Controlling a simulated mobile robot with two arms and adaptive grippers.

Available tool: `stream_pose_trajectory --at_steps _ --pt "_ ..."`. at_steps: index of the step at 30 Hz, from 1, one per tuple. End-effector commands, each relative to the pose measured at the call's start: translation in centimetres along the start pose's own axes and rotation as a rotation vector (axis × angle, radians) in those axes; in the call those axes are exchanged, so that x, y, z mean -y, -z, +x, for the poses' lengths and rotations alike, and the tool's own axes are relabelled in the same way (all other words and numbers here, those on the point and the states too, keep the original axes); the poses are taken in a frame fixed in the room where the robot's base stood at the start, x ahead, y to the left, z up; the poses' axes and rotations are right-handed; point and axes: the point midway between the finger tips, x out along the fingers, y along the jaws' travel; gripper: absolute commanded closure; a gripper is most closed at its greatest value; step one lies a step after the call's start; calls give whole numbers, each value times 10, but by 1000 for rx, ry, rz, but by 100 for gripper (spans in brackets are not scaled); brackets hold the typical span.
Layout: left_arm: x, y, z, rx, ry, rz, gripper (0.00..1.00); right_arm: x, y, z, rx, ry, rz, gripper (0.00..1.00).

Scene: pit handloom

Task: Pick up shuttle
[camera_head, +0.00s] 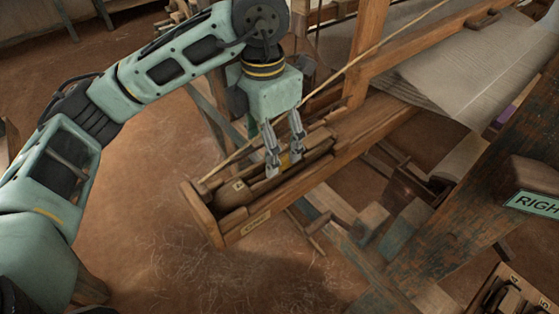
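The shuttle (234,218) seems to be the long, dark wooden piece lying in the narrow wooden shuttle box (262,232) at the end of the loom's beam. A small yellow patch shows near its middle. My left gripper (285,164) points down into the box over this middle part. Its two grey fingers are apart, with the yellow patch between them. I cannot tell whether the fingertips touch the shuttle, as the fingers and box wall hide part of it. My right gripper is out of view.
A thin pole (335,80) slants up from the box past my gripper. A wooden loom post (366,50) and striped cloth (470,65) stand to the right. A worn beam bears a "RIGHT" sign (532,204). The earth floor (150,220) at the left is mostly clear.

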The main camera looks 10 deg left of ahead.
Motion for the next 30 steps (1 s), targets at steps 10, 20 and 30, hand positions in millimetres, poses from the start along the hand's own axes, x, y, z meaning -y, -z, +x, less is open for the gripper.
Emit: stream_pose_trajectory --at_steps 10,20,30 --pt "-3 3 32 -8 -5 -2 34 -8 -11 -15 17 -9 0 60" --pt "-6 4 73 -5 -3 0 34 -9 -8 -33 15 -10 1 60" --pt "-6 4 75 -3 -4 0 43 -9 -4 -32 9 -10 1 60"
